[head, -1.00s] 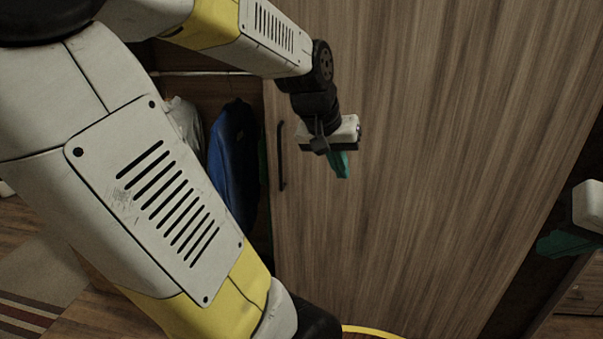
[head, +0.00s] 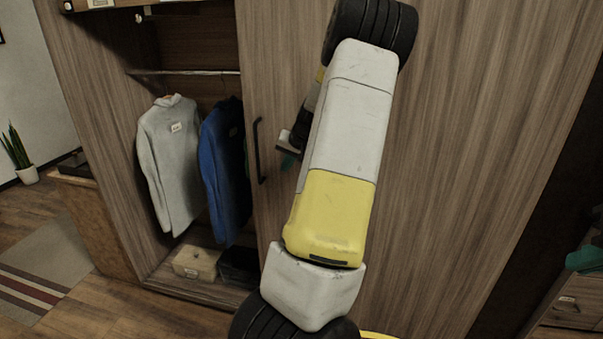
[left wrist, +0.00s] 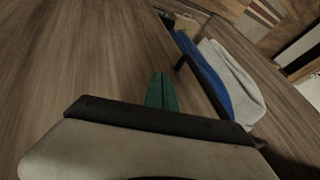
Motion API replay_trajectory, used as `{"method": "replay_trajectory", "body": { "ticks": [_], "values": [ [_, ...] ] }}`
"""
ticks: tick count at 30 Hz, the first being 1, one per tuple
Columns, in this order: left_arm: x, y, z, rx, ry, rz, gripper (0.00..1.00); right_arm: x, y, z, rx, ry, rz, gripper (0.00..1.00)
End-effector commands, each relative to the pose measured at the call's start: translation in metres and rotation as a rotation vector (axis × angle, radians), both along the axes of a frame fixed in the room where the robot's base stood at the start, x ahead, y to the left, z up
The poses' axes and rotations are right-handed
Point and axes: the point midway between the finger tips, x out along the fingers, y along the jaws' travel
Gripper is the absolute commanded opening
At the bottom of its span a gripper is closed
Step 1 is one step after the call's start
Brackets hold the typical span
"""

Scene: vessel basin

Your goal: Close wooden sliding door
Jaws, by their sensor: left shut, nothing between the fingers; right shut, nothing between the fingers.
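The wooden sliding door (head: 450,150) covers the right part of the wardrobe. Its dark vertical handle (head: 259,150) is near its left edge, and the left part of the wardrobe stands open. My left gripper (head: 289,161) is mostly hidden behind my left arm in the head view, just right of the handle. In the left wrist view its green fingers (left wrist: 162,92) are shut and empty, with the door's wood behind them and the handle (left wrist: 180,62) beyond. I cannot tell whether they touch the door.
A grey jacket (head: 172,165) and a blue jacket (head: 225,165) hang in the open part from a rail (head: 185,72). A beige box (head: 196,262) sits on the wardrobe floor. A striped rug (head: 45,270) and a potted plant (head: 18,155) are at left.

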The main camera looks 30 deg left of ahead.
Motion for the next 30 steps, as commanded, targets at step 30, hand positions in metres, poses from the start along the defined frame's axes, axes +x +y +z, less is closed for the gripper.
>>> {"method": "replay_trajectory", "body": {
  "ticks": [30],
  "values": [
    [-0.001, 0.072, -0.064, -0.002, -0.001, 0.0, 0.0, 0.0, 0.0, 0.0, 0.0, 0.0, 0.0, 0.0]
  ]
}}
